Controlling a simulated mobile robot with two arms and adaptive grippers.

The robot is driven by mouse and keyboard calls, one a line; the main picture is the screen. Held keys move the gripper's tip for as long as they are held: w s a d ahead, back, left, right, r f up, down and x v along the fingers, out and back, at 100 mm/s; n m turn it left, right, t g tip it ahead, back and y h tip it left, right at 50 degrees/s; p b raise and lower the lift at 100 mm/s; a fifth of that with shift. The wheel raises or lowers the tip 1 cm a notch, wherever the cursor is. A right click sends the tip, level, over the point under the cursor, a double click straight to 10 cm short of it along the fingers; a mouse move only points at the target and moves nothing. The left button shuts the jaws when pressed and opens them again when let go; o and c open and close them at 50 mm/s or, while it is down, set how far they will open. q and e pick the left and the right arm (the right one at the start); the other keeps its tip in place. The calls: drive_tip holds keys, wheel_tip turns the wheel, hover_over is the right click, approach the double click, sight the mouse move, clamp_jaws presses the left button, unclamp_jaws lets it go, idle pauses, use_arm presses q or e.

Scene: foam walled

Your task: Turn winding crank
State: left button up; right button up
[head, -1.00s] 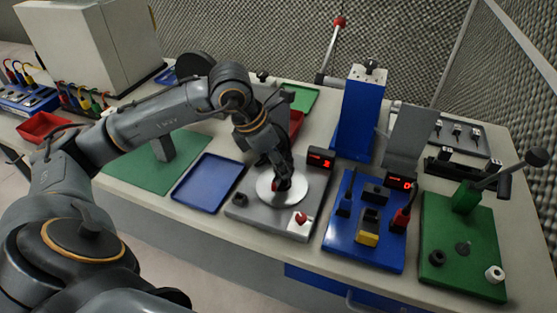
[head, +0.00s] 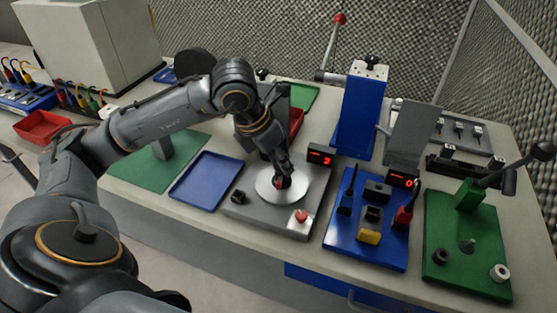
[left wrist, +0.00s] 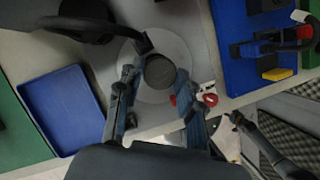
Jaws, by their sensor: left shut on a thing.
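The winding station is a grey base (head: 238,211) with a pale round disc (head: 270,196) on top. The rest of the crank is mostly hidden. A dark jointed shape at the lower right of the wrist view seems to be my right arm; its jaws are unclear.
A red display (head: 321,155) and a red button (head: 301,217) sit on the grey base. A blue tray (head: 205,183) lies left. A blue board (head: 340,237) with a black cable and a green board (head: 462,265) with a lever stand right.

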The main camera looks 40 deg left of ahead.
use_arm(q)
drive_tip(key=shift+d+n+y+b, duration=0.1)
drive_tip(key=shift+n+y+b, duration=0.45)
drive_tip(key=shift+n, duration=0.75)
drive_tip(key=shift+n+y, duration=0.25)
drive_tip(key=shift+n, duration=0.35)
drive_tip(key=o, duration=1.2)
drive_tip(key=shift+c, duration=0.2)
drive_tip(key=v, duration=1.2)
drive_tip(key=shift+s, duration=0.1)
